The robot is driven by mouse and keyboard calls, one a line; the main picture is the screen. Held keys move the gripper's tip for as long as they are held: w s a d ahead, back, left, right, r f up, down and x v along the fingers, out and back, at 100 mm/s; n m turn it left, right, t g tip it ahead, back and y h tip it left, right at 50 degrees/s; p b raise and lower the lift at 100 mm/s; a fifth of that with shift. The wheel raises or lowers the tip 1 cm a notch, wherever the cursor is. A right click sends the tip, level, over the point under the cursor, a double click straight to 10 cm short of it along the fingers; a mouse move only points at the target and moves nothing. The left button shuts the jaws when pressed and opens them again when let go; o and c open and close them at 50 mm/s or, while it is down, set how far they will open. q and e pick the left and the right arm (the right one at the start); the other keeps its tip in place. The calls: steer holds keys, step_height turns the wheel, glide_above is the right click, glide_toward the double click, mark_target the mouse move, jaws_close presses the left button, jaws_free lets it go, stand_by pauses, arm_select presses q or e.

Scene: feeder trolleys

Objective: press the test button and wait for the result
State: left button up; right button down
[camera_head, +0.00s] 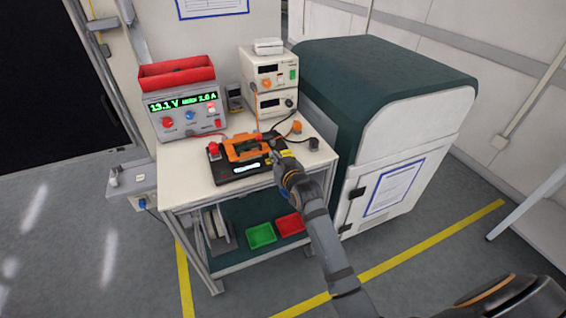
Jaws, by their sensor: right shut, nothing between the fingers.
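A black test device (240,172) with an orange frame (243,149) lies on the trolley's white top (186,178). A red knob or button (214,147) stands at its left end, and a yellow label is at its right end. My right gripper (275,148) is shut and empty at the device's right end, pointing down at it. Whether it touches the device I cannot tell. The gripper and wrist hide part of that end. Which control is the test button I cannot tell. A grey power supply (184,126) behind shows green digits, about 13.1 V and 1.0 A. My left gripper is out of view.
A red bin (176,73) sits on the power supply. White instruments (270,80) are stacked behind the device. Green (261,235) and red (290,224) trays lie on the lower shelf. A green and white cabinet (395,90) stands close on the right. The top's front left is clear.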

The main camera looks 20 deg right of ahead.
steer(key=v, duration=0.7)
steer(key=shift+s+b, duration=0.15)
steer(key=shift+b, duration=0.15)
steer(key=s+d+f+g, duration=0.1)
steer(key=s+f+g, duration=0.2)
steer(key=f, duration=1.2)
steer(key=s+f+g, duration=0.3)
steer(key=s+f, duration=0.1)
steer(key=f, duration=1.2)
steer(key=s+d+f+g+h, duration=0.1)
steer(key=s+d+f+g, duration=0.2)
steer(key=s+f, duration=1.2)
steer(key=s+d+f+g, duration=0.1)
steer(key=s+f, duration=0.5)
steer(key=s, duration=0.6)
steer(key=s+d+f+g, duration=0.2)
steer(key=s+f+g, duration=0.2)
steer(key=s, duration=0.8)
step_height(320, 180, down, 2)
steer(key=shift+s+d+f, duration=0.1)
steer(key=shift+s+d, duration=0.2)
